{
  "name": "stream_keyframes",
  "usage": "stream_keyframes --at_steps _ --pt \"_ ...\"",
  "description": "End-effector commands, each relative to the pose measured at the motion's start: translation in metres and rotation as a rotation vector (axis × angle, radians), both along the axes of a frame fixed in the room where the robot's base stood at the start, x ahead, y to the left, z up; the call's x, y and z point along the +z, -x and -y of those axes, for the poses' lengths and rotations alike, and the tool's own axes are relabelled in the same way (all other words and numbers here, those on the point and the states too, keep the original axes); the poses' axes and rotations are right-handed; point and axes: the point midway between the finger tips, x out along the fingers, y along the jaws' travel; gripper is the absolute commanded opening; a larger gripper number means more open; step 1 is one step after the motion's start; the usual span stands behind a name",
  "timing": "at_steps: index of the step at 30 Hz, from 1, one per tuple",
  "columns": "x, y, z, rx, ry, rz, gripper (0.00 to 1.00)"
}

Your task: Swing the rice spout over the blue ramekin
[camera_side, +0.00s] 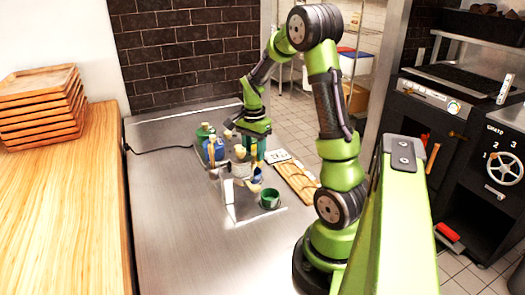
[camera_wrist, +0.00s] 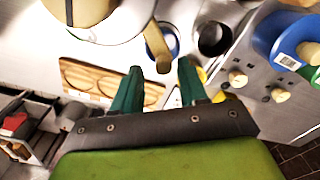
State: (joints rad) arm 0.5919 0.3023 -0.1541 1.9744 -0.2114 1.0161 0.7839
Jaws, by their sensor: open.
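My gripper (camera_wrist: 160,68) is open, with its two dark green fingers apart in the wrist view. A tan spout (camera_wrist: 157,44) reaches down toward the gap between the fingertips; I cannot tell whether it touches them. A blue-rimmed round dish, seemingly the blue ramekin (camera_wrist: 176,42), shows behind the spout and is partly covered by it. In the side view my gripper (camera_side: 255,150) is at the dispenser stand (camera_side: 240,168), and a small blue thing (camera_side: 257,176) shows low beside the stand. The spout is too small to make out there.
A green ramekin (camera_side: 270,199) stands at the front of the stand's base. Blue (camera_side: 214,150) and green (camera_side: 204,133) containers are at the left. A wooden board (camera_side: 294,180) lies to the right. Stacked wooden trays (camera_side: 40,105) are far left. The steel counter's (camera_side: 175,225) front left is clear.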

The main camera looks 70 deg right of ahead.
Motion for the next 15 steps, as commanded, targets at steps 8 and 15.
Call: stream_keyframes --at_steps 8,15 --pt "0.023 0.000 0.000 0.000 0.003 0.002 0.43" --pt "0.040 0.000 0.000 0.002 0.001 0.002 0.43"
